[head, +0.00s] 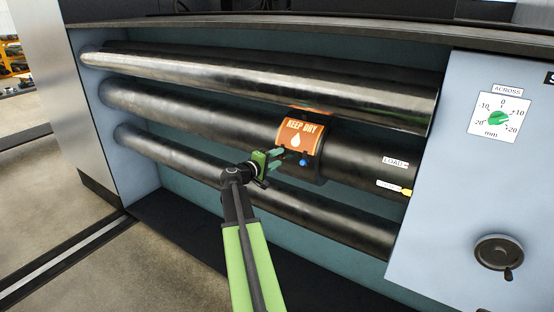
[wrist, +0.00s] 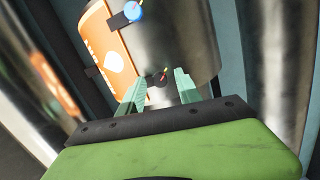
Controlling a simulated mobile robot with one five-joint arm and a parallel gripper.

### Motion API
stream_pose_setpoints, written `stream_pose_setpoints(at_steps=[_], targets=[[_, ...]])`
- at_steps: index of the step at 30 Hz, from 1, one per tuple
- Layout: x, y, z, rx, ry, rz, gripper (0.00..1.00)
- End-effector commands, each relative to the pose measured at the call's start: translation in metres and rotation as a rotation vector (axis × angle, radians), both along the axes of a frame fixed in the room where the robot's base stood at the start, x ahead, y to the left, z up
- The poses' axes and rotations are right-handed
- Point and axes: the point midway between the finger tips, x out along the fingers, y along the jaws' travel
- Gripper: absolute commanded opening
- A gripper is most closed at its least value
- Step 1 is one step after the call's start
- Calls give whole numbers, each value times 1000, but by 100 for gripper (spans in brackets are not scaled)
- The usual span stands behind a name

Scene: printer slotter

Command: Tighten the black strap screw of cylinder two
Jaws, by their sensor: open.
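Cylinder two (head: 180,107), the middle dark cylinder, carries an orange "KEEP DRY" plate (head: 299,133), held by a black strap. The plate's orange face also shows in the wrist view (wrist: 105,42). The black strap screw (wrist: 153,81), a small dark knob with a red and yellow mark near it, appears between my fingertips in the wrist view. In the head view I cannot make it out. My gripper (head: 278,159) is open beside the plate's lower left, its teal fingers (wrist: 157,88) either side of the screw in the picture. I cannot tell whether they touch it.
A blue screw (head: 303,162) sits at the plate's lower edge and shows at the top of the wrist view (wrist: 134,12). Other cylinders run above (head: 270,80) and below (head: 310,220). A light blue panel (head: 450,200) with a green dial (head: 499,118) and black crank (head: 499,252) stands right.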

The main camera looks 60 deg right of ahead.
Motion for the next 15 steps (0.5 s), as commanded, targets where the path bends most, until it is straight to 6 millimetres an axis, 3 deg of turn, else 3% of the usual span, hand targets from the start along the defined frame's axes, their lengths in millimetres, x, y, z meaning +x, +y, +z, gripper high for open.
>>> stream_pose_setpoints(at_steps=[5,15], targets=[[2,16,3,0,0,2,41],[11,108,15,0,1,4,41]])
